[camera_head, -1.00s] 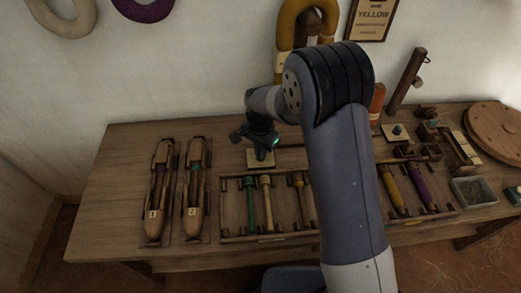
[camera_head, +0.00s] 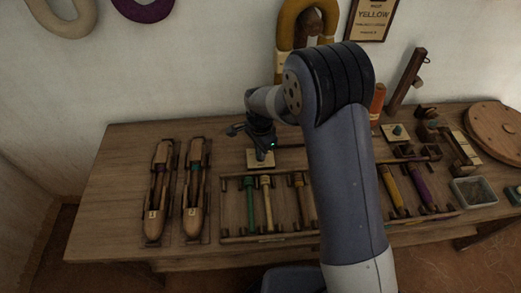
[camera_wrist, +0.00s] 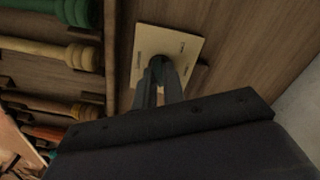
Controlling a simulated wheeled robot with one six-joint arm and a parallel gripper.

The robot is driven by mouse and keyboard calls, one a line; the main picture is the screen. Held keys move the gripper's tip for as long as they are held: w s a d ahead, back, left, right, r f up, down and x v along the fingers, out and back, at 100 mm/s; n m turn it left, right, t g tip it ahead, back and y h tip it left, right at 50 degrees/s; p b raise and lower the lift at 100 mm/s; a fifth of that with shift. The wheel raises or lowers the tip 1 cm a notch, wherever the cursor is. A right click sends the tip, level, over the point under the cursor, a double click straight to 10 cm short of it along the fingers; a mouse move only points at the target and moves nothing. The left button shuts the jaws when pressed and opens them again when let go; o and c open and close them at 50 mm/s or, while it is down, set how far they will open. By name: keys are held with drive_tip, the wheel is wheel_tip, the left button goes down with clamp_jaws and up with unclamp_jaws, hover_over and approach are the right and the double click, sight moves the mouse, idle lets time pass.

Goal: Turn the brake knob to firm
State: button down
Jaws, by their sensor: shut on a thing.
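A pale square plate (camera_head: 257,163) lies on the bench behind the bobbin rack. It also shows in the wrist view (camera_wrist: 187,44), with small marks too blurred to read. My gripper (camera_head: 262,149) points down at this plate. In the wrist view my gripper (camera_wrist: 160,68) has its fingers close together over the plate's middle, shut on the brake knob. The fingers hide almost all of the knob, so its pointer and setting cannot be read.
A rack (camera_head: 237,238) of coloured bobbins lies just in front of the plate. Two wooden shuttles (camera_head: 155,200) (camera_head: 193,205) lie to the left. Another small plate with a teal knob (camera_head: 397,130) is at the right. The back left of the bench is clear.

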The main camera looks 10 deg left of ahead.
drive_tip(key=c, duration=1.5)
unclamp_jaws()
wheel_tip(320, 180, up, 11)
drive_tip(key=p, duration=0.1)
drive_tip(key=shift+f, duration=0.15)
wheel_tip(320, 180, down, 11)
drive_tip(key=shift+b, duration=0.55)
drive_tip(key=shift+r, duration=0.2)
